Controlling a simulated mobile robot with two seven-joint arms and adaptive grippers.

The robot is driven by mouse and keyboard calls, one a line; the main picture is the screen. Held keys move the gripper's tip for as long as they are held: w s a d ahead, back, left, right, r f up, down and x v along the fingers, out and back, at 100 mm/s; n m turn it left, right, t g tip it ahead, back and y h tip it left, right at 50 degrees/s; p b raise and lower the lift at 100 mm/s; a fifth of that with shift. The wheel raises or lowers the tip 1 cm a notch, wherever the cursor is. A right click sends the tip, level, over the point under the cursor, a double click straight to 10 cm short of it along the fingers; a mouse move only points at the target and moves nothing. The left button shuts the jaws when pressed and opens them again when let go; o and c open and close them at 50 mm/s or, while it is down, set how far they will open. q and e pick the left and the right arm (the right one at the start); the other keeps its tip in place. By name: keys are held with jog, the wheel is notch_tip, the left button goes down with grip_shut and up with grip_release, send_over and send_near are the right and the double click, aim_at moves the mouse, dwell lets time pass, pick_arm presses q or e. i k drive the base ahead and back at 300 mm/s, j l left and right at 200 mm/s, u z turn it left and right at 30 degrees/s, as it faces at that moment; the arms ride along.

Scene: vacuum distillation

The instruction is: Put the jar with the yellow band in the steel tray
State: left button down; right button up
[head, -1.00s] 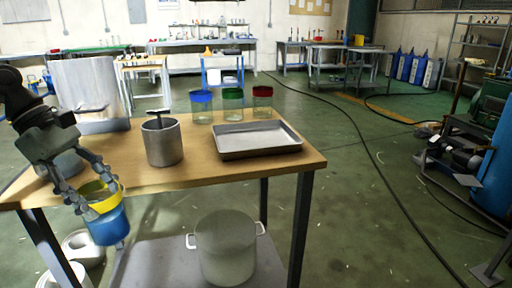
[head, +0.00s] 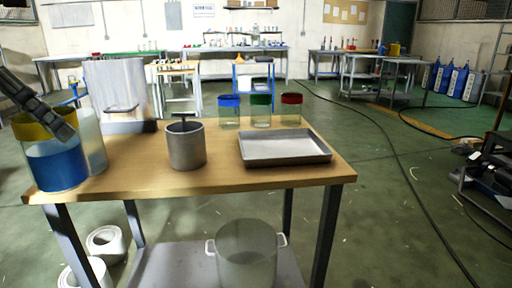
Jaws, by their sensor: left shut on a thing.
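The jar with the yellow band (head: 57,166) is at the far left of the head view. It is clear, with blue contents low down and the yellow band at its top, and stands nearly upright. My left gripper (head: 62,130) is shut on it at the band; much of the gripper is cut off by the picture's edge. The jar overlaps the table's left end, and I cannot tell whether it touches the top. The steel tray (head: 285,161) lies flat and empty on the right part of the table. My right gripper is not in view.
A steel pot (head: 187,148) with a dark handle stands between jar and tray. Jars with blue (head: 229,112), green (head: 261,111) and red (head: 291,110) bands stand behind the tray. A pale container (head: 92,140) stands behind the held jar. The wooden tabletop (head: 240,180) is clear in front.

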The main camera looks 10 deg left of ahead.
aim_at(281, 149)
jog(key=i+l, duration=1.05)
jog(key=i, duration=0.15)
